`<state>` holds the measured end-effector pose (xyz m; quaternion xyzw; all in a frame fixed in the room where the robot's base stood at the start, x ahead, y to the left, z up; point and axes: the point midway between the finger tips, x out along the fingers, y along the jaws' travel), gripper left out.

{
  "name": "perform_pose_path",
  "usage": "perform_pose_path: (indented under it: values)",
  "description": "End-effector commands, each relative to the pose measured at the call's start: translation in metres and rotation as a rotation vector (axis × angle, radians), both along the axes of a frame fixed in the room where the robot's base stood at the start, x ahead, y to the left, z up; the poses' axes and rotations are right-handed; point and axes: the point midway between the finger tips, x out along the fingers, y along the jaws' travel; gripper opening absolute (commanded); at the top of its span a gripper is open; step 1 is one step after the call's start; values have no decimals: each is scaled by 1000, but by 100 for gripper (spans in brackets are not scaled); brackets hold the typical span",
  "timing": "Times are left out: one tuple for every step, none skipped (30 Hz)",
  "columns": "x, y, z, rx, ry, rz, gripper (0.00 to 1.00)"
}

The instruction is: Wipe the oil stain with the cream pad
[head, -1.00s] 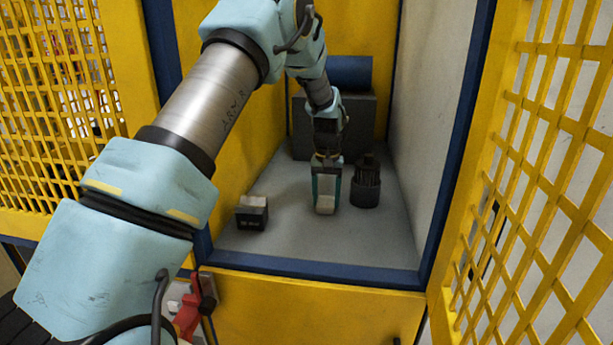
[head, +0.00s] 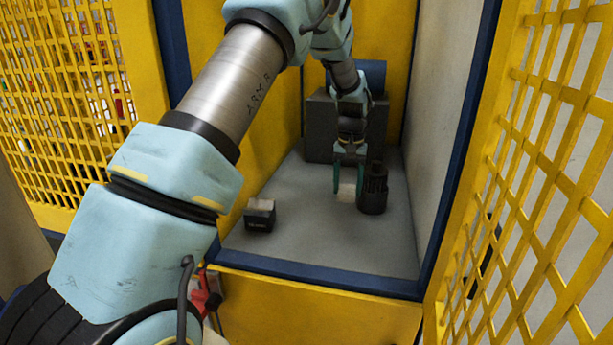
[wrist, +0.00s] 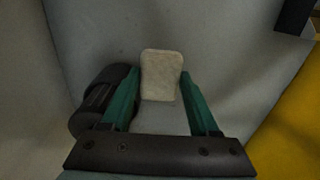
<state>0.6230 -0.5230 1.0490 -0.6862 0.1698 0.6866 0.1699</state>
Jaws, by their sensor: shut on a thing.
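The cream pad (head: 347,191) is a pale rounded block low over the grey floor of the bay. My gripper (head: 348,186) points down with its green fingers on either side of the pad and is shut on it. In the wrist view the pad (wrist: 161,75) sits at the fingertips of my gripper (wrist: 160,88), its broad face toward the camera. I cannot tell whether the pad touches the floor. I see no clear oil stain; it may be hidden by the pad or too faint.
A dark ribbed cylinder (head: 374,188) stands close to the right of my gripper. A small dark box with a pale top (head: 260,215) stands at the left. A dark grey block (head: 318,125) is behind. Blue-framed walls enclose the bay; bare floor (head: 310,235) lies in front.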

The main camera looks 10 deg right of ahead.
Motion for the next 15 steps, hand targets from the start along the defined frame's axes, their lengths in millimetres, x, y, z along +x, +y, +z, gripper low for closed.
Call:
perform_pose_path:
  values:
    - [0,1,6,-1,-2,0,9]
    - [0,1,9,-1,-2,0,9]
    - [0,2,12,0,-1,0,9]
    - [0,3,14,0,-1,0,9]
    - [0,3,16,0,-1,1,9]
    - [0,4,18,0,-1,1,9]
    - [0,4,19,0,-1,1,9]
    - [0,4,20,0,-1,1,9]
    - [0,4,21,0,-1,1,9]
    - [0,4,21,0,-1,1,9]
    - [0,4,21,0,-1,1,9]
    - [0,4,21,0,-1,1,9]
    - [0,4,21,0,0,1,9]
    - [0,4,21,0,0,1,9]
    - [0,4,21,0,0,1,9]
